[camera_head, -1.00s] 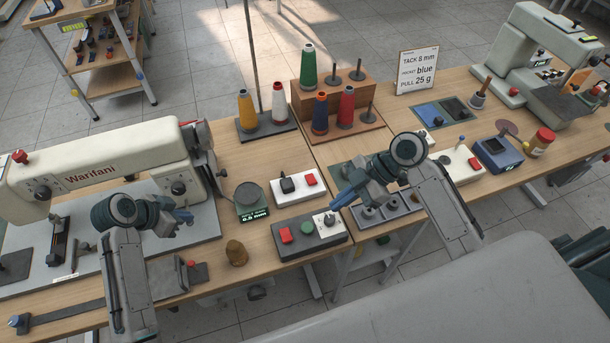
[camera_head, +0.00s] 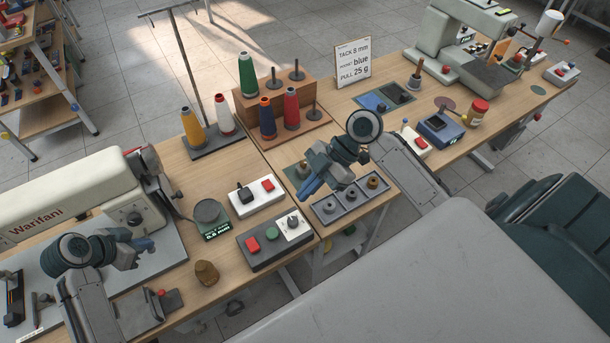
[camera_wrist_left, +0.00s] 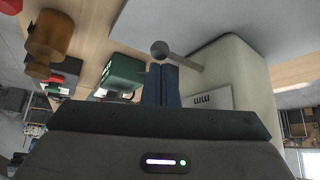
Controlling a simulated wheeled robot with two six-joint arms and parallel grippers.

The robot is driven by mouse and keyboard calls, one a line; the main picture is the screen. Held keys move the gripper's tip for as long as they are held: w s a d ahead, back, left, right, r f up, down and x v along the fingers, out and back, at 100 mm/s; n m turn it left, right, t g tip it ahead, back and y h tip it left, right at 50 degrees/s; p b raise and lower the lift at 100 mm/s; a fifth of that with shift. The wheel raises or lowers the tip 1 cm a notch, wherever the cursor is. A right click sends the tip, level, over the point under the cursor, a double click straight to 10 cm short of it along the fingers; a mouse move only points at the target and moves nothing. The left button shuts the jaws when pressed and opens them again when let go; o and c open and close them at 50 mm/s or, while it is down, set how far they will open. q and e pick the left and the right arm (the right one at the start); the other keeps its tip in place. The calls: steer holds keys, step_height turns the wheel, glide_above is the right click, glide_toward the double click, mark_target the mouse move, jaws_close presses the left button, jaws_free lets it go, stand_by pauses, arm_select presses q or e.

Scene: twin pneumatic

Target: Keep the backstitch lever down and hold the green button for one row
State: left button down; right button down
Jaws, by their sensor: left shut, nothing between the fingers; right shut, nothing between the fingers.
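The sewing machine (camera_head: 62,212) stands at the left of the bench. My left gripper (camera_head: 143,250) is shut and empty, in front of its right end. In the left wrist view, a rod with a dark ball end (camera_wrist_left: 160,49), which looks like the backstitch lever, shows just beyond the shut fingertips (camera_wrist_left: 162,66); I cannot tell whether they touch. The lever is not clear in the head view. The green button (camera_head: 271,234) sits between a red button (camera_head: 252,245) and a knob (camera_head: 292,222) on a grey box. My right gripper (camera_head: 306,188) is shut and empty, beyond the box's right end.
A dial stand with a green display (camera_head: 216,231) and a brown lump (camera_head: 206,273) lie between machine and box. A white switch box (camera_head: 256,197) stands behind. Thread cones stand at the back.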

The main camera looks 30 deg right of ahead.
arm_select(q)
steer(key=shift+r+p, duration=2.95)
steer(key=shift+r, duration=0.1)
steer(key=shift+s+f, duration=0.1)
